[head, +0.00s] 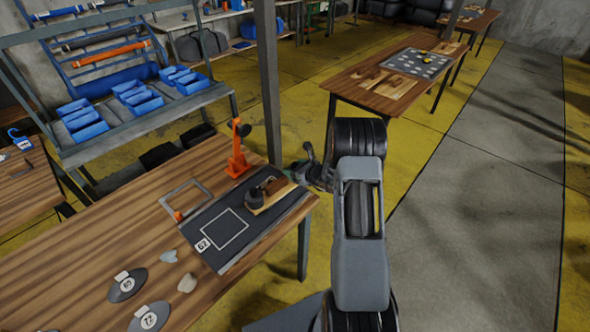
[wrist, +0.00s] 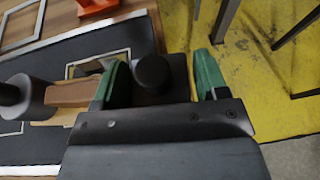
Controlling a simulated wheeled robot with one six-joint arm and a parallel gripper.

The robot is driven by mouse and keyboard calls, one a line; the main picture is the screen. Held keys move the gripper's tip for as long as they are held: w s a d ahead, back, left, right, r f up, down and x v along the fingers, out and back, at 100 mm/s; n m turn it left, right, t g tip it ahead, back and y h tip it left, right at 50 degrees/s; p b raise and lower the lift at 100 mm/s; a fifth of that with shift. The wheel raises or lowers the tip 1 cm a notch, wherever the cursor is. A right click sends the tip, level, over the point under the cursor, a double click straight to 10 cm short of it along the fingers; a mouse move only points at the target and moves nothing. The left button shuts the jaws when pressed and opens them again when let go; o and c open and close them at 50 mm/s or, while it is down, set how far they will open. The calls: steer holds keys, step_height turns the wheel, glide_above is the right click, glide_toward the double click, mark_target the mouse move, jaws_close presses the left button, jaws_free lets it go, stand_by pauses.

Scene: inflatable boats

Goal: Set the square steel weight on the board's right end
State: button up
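The square steel weight (wrist: 160,84), a dark block with a round black knob, sits between the green fingers of my gripper (wrist: 162,78) in the wrist view. In the head view my gripper (head: 317,172) is at the table's right edge, just beyond the board's right end. The pale wooden board (head: 272,203) lies on the dark mat, with a brown wooden block (wrist: 82,93) on it. A round grey weight (head: 254,197) with a black knob stands at its left end. I cannot tell whether the square weight touches the board.
The dark mat (head: 205,228) has a white square outline and a tag marked 62. An orange stand (head: 238,155) and a grey frame (head: 185,197) are behind. Numbered dark discs (head: 128,285) and pale stones lie at front left. Yellow floor lies beyond the table's right edge.

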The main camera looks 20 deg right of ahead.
steer(key=shift+a+r, duration=0.1)
steer(key=b+v, duration=0.1)
steer(key=v, duration=1)
steer(key=s+a+r+n+g+y, duration=0.2)
steer(key=s+a+r+n+g, duration=0.25)
steer(key=a+n, duration=0.4)
steer(key=s+a+r+n+g+y, duration=0.1)
steer(key=s+a+r+n+g, duration=0.3)
steer(key=a+n, duration=0.45)
steer(key=s+r+n+h, duration=0.3)
steer(key=s+n, duration=0.3)
steer(key=n, duration=0.1)
steer(key=s+d+r+n+h, duration=0.1)
steer(key=s+r+n+h, duration=0.2)
steer(key=s+n, duration=0.3)
steer(key=shift+r+n+h, duration=0.3)
steer(key=shift+n+h, duration=0.5)
steer(key=shift+n, duration=0.3)
